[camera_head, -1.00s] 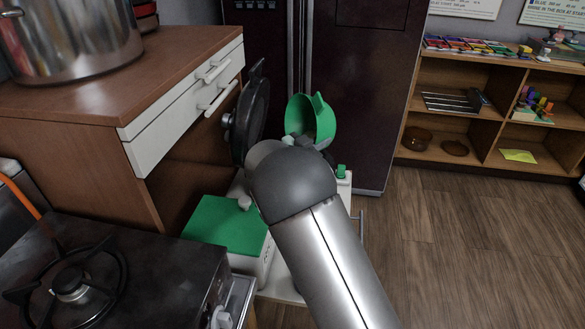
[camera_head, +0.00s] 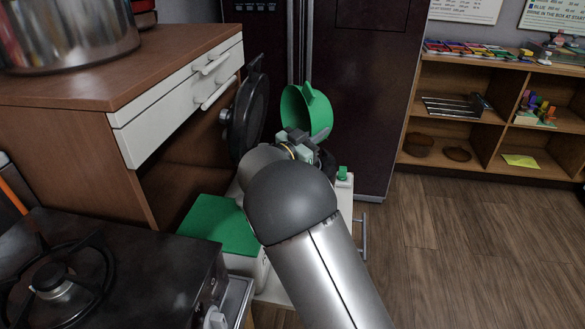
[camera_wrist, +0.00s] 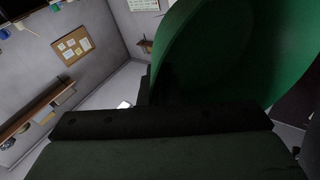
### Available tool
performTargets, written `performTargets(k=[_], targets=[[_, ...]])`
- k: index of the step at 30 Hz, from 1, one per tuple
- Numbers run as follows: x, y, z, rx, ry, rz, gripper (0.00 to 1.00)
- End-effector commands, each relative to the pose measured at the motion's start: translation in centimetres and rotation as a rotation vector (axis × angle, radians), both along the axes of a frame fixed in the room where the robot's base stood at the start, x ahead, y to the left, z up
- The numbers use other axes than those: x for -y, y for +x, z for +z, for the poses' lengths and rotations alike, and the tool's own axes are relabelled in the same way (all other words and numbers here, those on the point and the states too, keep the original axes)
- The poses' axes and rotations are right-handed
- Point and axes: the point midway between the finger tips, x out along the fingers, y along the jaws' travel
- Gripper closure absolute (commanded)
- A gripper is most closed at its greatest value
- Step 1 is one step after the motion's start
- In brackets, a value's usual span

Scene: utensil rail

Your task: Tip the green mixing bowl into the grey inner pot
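The green mixing bowl (camera_head: 305,108) is held up in the air at the end of my arm, tilted, with its open side partly turned toward the head camera. My gripper (camera_head: 303,143) is at the bowl's lower edge and seems shut on it; the fingertips are mostly hidden behind my wrist. In the wrist view the bowl (camera_wrist: 235,50) fills the upper right, close against the gripper. The grey inner pot cannot be made out; my arm covers the area below the bowl. A black round open lid (camera_head: 243,112) stands upright just left of the bowl.
A green-topped white box (camera_head: 220,224) sits left of my arm, beside the black stove (camera_head: 120,265). A wooden drawer cabinet (camera_head: 80,150) with a steel pot (camera_head: 70,35) stands at left. The dark fridge (camera_head: 365,90) is behind. Floor at right is clear.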

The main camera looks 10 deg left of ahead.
Motion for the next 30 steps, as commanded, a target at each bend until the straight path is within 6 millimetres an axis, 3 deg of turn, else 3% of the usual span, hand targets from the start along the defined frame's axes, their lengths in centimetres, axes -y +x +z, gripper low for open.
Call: performTargets(k=[25,30], targets=[[-0.8,-0.6,2.4,0.076,-0.109,-0.002,1.0],[-0.3,-0.2,1.3,0.031,-0.048,-0.002,1.0]])
